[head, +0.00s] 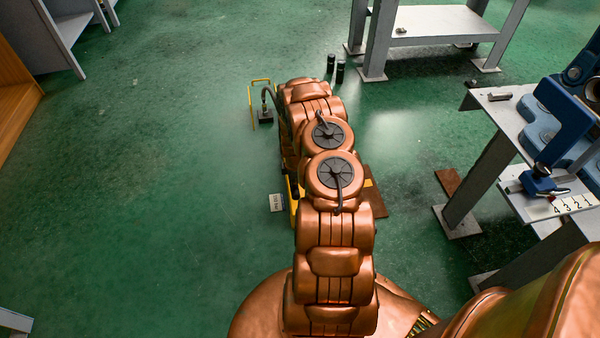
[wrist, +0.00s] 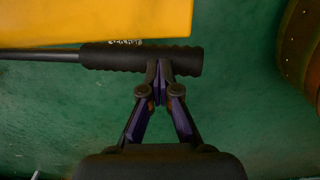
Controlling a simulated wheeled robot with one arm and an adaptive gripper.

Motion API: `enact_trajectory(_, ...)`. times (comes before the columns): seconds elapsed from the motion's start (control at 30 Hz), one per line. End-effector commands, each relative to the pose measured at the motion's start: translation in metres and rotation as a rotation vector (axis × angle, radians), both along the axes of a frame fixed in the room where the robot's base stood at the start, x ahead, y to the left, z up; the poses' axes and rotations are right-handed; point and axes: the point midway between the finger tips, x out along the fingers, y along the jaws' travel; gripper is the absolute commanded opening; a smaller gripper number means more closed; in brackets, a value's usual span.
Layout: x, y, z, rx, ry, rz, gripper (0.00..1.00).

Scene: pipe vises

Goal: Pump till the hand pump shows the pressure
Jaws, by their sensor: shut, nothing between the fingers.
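In the wrist view the lever's black ribbed grip (wrist: 115,57) lies level, with a thin dark rod (wrist: 38,55) running off left. My gripper (wrist: 159,80) is shut and empty. Its fingertips overlap the grip near its right end; I cannot tell whether they touch it. A yellow surface (wrist: 95,20), seemingly the hand pump's body, fills the upper left. In the head view my arm hides the gripper and most of the pump; a yellow strip (head: 292,205) shows at its left edge.
Two black cylinders (head: 340,70) stand behind. A workbench (head: 495,110) with a blue vise (head: 562,120) is at right. The green floor at left is clear.

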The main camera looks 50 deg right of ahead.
Motion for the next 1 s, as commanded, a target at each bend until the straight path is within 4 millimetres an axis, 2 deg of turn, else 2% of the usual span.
enact_trajectory(0.27,0.001,-0.001,0.011,0.001,0.001,0.0,0.0)
enact_trajectory(0.8,0.015,-0.013,0.075,-0.001,-0.001,-0.001,0.0)
enact_trajectory(1.0,0.016,-0.014,0.076,0.001,0.001,0.0,0.0)
